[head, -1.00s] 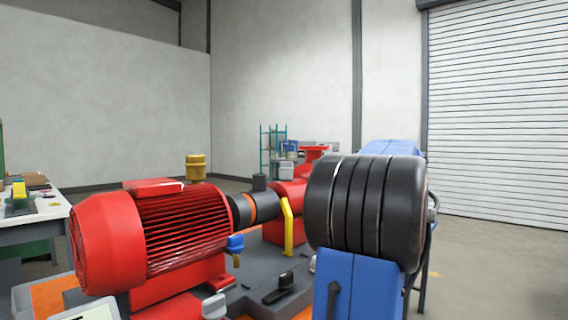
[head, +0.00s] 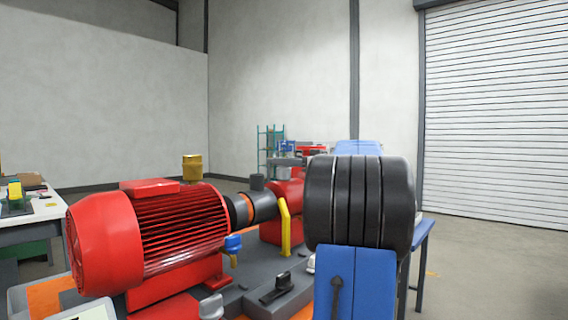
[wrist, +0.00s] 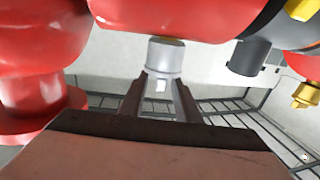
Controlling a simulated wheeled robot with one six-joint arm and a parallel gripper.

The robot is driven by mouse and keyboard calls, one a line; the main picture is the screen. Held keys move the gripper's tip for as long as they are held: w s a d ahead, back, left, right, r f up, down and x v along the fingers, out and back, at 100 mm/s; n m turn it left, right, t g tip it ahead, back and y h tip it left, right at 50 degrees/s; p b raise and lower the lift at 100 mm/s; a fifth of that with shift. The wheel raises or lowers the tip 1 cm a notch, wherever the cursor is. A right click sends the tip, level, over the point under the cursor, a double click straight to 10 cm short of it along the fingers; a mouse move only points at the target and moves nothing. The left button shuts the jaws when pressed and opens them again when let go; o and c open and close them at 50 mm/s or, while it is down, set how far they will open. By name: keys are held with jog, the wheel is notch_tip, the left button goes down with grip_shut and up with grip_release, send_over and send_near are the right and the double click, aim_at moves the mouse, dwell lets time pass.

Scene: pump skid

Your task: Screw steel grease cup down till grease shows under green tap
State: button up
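The steel grease cup (wrist: 165,57) is a pale metal cylinder in the wrist view, just below a red casing (wrist: 185,18). My gripper (wrist: 161,80) points at it from below, with its fingers apart in the picture and their tips at the cup's lower end. I cannot tell whether the fingers press on the cup. No grease can be made out at the cup. I see no green tap in either view. In the head view my own arm blocks part of the skid, and my gripper and the cup do not show.
A red finned motor (head: 150,235) stands at left on the skid, with a blue-handled valve (head: 233,243) and a yellow guard (head: 285,227) beside it. A white bench (head: 40,212) is at far left. Open floor (head: 490,265) lies at right.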

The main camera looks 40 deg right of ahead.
jog(key=shift+w, duration=0.2)
grip_shut()
jog(key=shift+a+h, duration=0.1)
jog(key=shift+h, duration=0.2)
jog(key=m+h, duration=0.2)
jog(key=h, duration=0.1)
jog(key=m+h, duration=0.3)
jog(key=h, duration=0.1)
jog(key=shift+a+h, duration=0.1)
jog(key=shift+h, duration=0.2)
jog(key=shift+m+g+h, duration=0.7)
jog(key=shift+m+h, duration=0.9)
jog(key=shift+h, duration=0.6)
jog(key=shift+m+g+h, duration=0.3)
jog(key=shift+m+h, duration=0.1)
jog(key=shift+h, duration=0.1)
